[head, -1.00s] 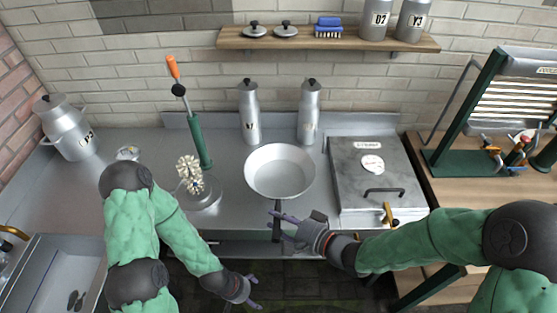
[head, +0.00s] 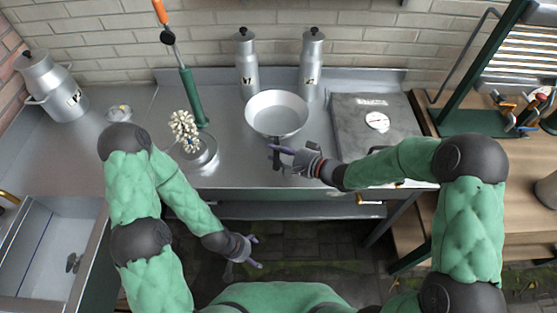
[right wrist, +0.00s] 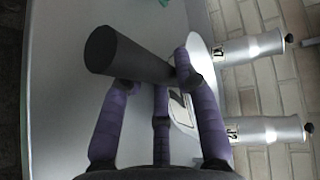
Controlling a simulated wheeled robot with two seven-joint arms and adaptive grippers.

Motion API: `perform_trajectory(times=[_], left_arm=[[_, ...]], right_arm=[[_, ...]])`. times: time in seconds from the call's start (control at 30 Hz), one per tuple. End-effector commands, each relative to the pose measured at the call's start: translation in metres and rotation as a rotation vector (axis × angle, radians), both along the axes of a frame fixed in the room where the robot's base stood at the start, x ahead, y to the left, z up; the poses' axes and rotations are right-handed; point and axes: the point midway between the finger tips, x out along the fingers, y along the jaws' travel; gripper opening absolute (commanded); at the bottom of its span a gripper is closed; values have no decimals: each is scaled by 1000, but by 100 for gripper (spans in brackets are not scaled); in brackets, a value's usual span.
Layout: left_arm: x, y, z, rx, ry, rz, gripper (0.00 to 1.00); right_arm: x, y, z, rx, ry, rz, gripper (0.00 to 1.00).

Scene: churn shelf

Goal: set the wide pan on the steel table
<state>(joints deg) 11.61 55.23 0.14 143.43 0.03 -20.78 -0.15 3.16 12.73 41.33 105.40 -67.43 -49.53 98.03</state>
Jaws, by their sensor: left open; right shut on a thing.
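The wide pan (head: 277,112) is a round, pale metal pan, level over the steel table (head: 235,170) in front of two metal cans. My right gripper (head: 283,152) is shut on its dark handle, which points toward the table's front edge. The right wrist view shows the dark handle (right wrist: 125,55) between purple fingers (right wrist: 155,80), with part of the pale pan (right wrist: 202,70) beyond. I cannot tell whether the pan's base touches the table. My left gripper (head: 250,256) is open and empty, low in front of the table.
Two metal cans (head: 246,75) (head: 312,70) stand close behind the pan. A flat steel appliance (head: 372,125) is to its right. A green tool with an orange handle (head: 188,95) and a round base (head: 200,155) stand left. A sink (head: 45,250) is at far left.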

Motion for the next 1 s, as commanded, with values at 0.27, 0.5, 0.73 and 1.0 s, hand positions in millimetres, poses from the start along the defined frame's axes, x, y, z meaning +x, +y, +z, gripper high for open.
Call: perform_trajectory(times=[0.27,0.5,0.73,1.0], left_arm=[[0,0,-9,0,0,0,87],[0,0,-25,0,0,0,87],[0,0,-23,0,0,0,87],[0,0,-23,0,0,0,87]], right_arm=[[12,-1,-16,0,-5,0,0],[12,-1,-42,1,-6,-1,0],[11,-1,-40,1,-6,-1,0],[10,0,-43,0,-1,0,54]])
